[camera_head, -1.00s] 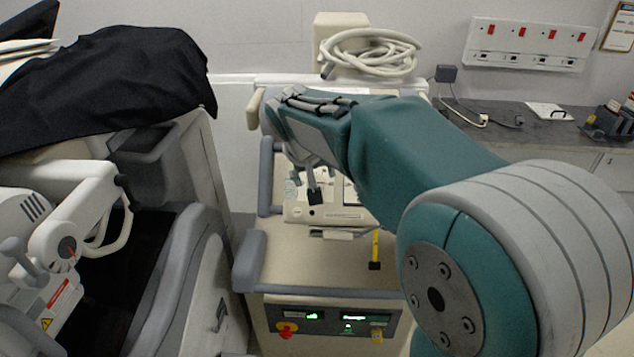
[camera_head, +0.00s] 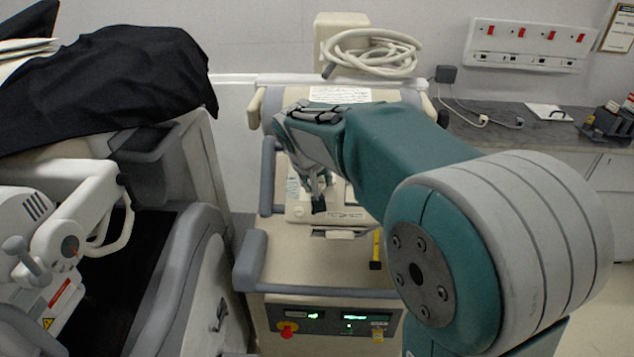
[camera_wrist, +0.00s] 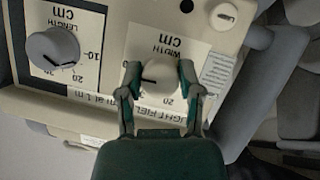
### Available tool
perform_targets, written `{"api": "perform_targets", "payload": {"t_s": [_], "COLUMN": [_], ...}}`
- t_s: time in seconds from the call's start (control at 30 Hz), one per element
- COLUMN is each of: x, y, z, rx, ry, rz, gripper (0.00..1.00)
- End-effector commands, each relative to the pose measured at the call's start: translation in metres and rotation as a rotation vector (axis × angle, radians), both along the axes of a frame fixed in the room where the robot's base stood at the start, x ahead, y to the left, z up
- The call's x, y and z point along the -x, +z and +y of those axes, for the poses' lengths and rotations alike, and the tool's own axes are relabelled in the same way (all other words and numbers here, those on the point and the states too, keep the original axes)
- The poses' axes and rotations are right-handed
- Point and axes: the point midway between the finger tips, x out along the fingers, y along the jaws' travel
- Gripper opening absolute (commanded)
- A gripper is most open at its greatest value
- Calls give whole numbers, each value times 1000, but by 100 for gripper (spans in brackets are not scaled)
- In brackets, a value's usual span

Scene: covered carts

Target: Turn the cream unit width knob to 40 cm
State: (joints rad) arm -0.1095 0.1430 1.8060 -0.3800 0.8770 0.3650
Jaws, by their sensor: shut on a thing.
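The cream unit (camera_head: 300,268) stands in the middle of the head view, with its control panel partly behind my arm. In the wrist view the panel appears upside down, with the round, pale width knob (camera_wrist: 160,78) on its white WIDTH cm label. A dark pointer mark shows on the knob's left side; the numbers 20 and 30 show below it, and other numbers are hidden. My gripper (camera_wrist: 158,70) is shut on the width knob, one finger on each side. In the head view my gripper (camera_head: 319,196) is small at the panel, and the knob is not clear.
The similar length knob (camera_wrist: 53,50) is left of the width knob in the wrist view. A small pale knob (camera_wrist: 223,16) sits near the panel's edge. In the head view a white machine under a black cover (camera_head: 120,85) stands left, and a grey counter (camera_head: 550,125) right.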

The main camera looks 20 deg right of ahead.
Motion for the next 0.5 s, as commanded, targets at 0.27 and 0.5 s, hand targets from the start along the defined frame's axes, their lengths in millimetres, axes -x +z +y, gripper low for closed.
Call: {"api": "perform_targets", "payload": {"t_s": [0.27, 0.5], "x": [0, 0], "y": [-1, -1], "z": [1, 1], "rx": [-47, -47], "ry": [-42, -41], "rz": [-13, -12], "gripper": [0, 81]}}
